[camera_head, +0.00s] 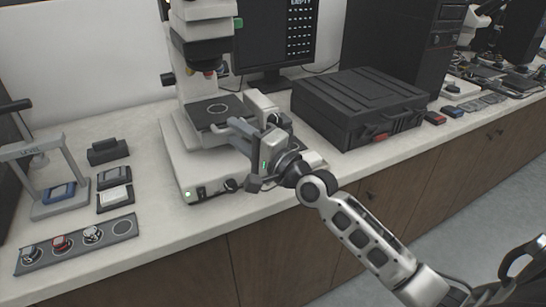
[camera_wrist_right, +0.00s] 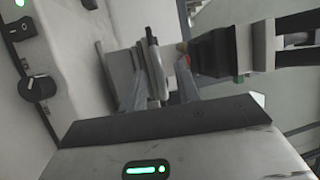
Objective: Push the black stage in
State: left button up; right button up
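The black stage (camera_head: 208,110) is a flat dark plate with a pale ring, on the white microscope below its objective lens. My right gripper (camera_head: 236,128) is at the stage's front right edge, covering part of it. In the right wrist view, the stage (camera_wrist_right: 154,58) shows as a thin dark plate seen edge-on. The two grey fingers of the right gripper (camera_wrist_right: 157,90) stand apart, with the plate's edge between or just beyond them. I cannot tell whether they touch it. My left gripper is not in view.
The microscope's white base (camera_head: 205,180) has a switch, knob and green light in front. A black case (camera_head: 355,100) stands close on the right. A grey tray (camera_head: 75,242) with round samples and a small press (camera_head: 45,170) are on the left. The front-middle counter is clear.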

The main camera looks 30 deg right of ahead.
pick_arm(q)
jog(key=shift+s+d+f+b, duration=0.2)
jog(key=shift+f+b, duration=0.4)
jog(key=shift+b, duration=0.65)
pick_arm(e)
jog(key=v, duration=1.1)
jog(key=shift+s, duration=0.35)
jog(key=shift+d, duration=0.15)
